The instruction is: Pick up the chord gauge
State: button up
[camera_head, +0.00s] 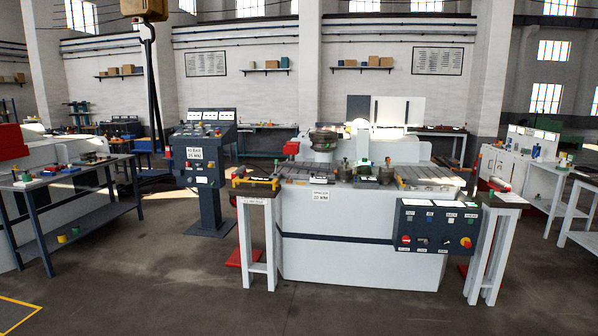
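No thing in view can be told as the chord gauge for certain. A low yellow and dark tool (258,183) lies on top of the left white stand (257,200), at the left end of the bender; its shape suggests a gauge, but it is too small to be sure. The section bender (355,220) is a wide pale machine with rollers and small parts on its bed. My gripper is not in view.
A dark control pedestal (203,165) stands left of the bender. A button panel (437,228) hangs at its front right, by a right stand (490,245). Workbenches with tools (70,177) are at left, another (585,210) at right. The front floor (230,305) is clear.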

aim_at(275, 182)
jog(key=i+j+u, duration=0.5)
jog(key=i+u, duration=0.15)
jog(key=i, duration=0.3)
jog(key=i+j+u, duration=0.1)
jog(key=i, duration=0.8)
jog(key=i+j+u, duration=0.15)
jog(key=i, duration=0.7)
jog(key=j, duration=0.1)
